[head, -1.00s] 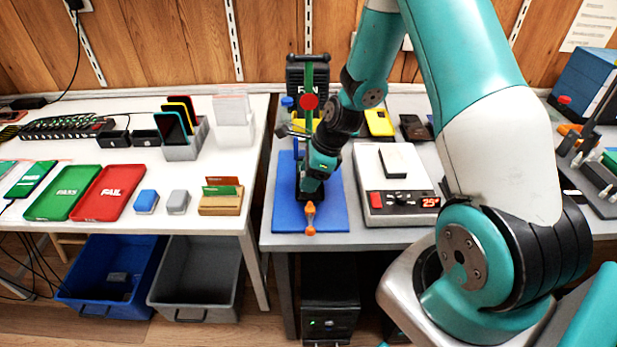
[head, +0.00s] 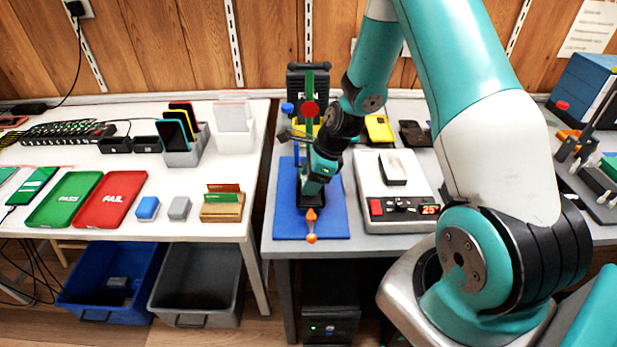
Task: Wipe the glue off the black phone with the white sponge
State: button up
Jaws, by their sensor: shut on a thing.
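My gripper (head: 310,201) is low over the blue mat (head: 285,218) on the grey table, pointing down. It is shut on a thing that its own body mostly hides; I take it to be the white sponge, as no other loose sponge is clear. A dark shape beneath the gripper may be the black phone, but it is largely covered. I cannot see any glue, or whether the held thing touches the phone. A dark phone (head: 413,133) also lies behind the heating plate.
The heating plate (head: 405,215), reading 25, stands right of the mat with a pale, dark-edged block (head: 392,168) on it. An orange-tipped tool (head: 311,226) lies at the mat's front. A yellow phone (head: 379,128) lies behind. The left table (head: 130,215) holds trays and phones.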

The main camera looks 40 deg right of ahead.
jog(key=shift+w+a+f, duration=0.2)
jog(key=shift+w+a, duration=0.1)
jog(key=r+p, duration=0.4)
jog(key=shift+w+a+r, duration=0.1)
jog(key=shift+w+a, duration=0.15)
jog(key=shift+a, duration=0.15)
jog(key=shift+r+p, duration=1.75)
jog(key=shift+r, duration=0.15)
